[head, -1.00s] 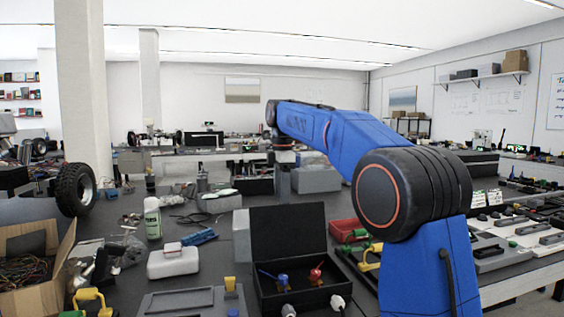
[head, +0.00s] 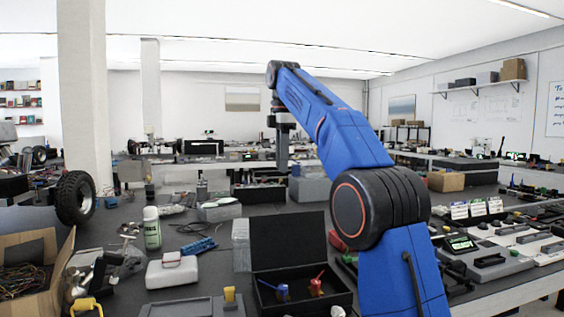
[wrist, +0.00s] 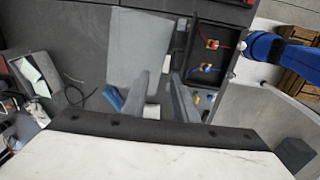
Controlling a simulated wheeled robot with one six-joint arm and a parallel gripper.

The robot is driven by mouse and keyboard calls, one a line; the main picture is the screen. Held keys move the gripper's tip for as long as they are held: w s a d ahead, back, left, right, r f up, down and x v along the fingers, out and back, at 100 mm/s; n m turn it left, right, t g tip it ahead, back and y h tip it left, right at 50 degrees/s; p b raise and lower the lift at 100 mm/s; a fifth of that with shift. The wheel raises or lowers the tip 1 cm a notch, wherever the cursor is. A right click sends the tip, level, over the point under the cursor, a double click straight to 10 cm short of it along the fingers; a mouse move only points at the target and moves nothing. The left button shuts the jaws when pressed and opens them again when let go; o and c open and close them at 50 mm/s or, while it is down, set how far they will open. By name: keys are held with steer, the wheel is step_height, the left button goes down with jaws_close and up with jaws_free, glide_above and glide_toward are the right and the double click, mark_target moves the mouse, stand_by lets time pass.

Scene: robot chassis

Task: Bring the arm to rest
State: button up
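My blue arm (head: 325,120) rises from the lower right and is bent, with its far end raised over the worktable (head: 200,262). My gripper (head: 283,160) hangs down from it in the head view, above the table behind the open black box. In the wrist view, the two grey fingers of my gripper (wrist: 160,95) stand apart with nothing held between them. They point down toward the table beside the box (wrist: 208,60).
The open black box (head: 290,250) holds red and blue items. A white case (head: 172,270), a spray can (head: 152,228), a blue piece (head: 199,246) and a cardboard box (head: 35,275) stand to the left. Grey panels (head: 485,262) lie at the right.

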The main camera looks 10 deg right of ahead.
stand_by(0.3)
steer(key=s+d+f+m+t, duration=0.15)
steer(key=s+f+m, duration=0.3)
steer(key=s, duration=0.55)
steer(key=s+d+f+m+t, duration=0.1)
steer(key=s+d+f+m, duration=0.3)
steer(key=s, duration=0.5)
steer(key=s+d+f+m+t, duration=0.1)
steer(key=s+f+m, duration=0.3)
steer(key=s+f, duration=0.8)
steer(key=s+d+f+m, duration=0.1)
steer(key=s+f+m, duration=0.4)
steer(key=s+f, duration=0.7)
step_height(320, 180, down, 6)
steer(key=shift+s+r+t, duration=0.2)
steer(key=shift+s+t, duration=0.15)
